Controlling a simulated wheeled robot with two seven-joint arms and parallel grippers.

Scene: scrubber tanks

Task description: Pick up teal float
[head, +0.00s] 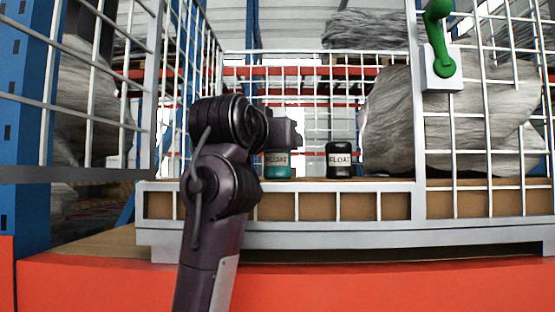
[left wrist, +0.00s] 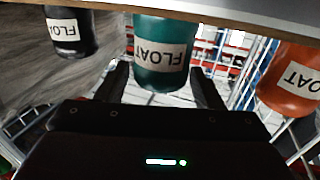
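The teal float (head: 277,171) is a canister with a white FLOAT label, upright on the brown shelf behind the low cage front. My left gripper (head: 288,132) is in front of its upper part and hides its top. In the left wrist view, which is upside down, the teal float (left wrist: 163,50) lies between the two dark fingers of my left gripper (left wrist: 160,72). The fingers are open, with a narrow gap on each side of it. My right gripper is not in view.
A black float (head: 341,160) stands to the right of the teal one. An orange float (left wrist: 292,78) shows in the left wrist view. White mesh and a grey cage rail (head: 330,230) stand in front. A green handle (head: 438,40) hangs at upper right; grey wrapped bulk (head: 385,125) is behind.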

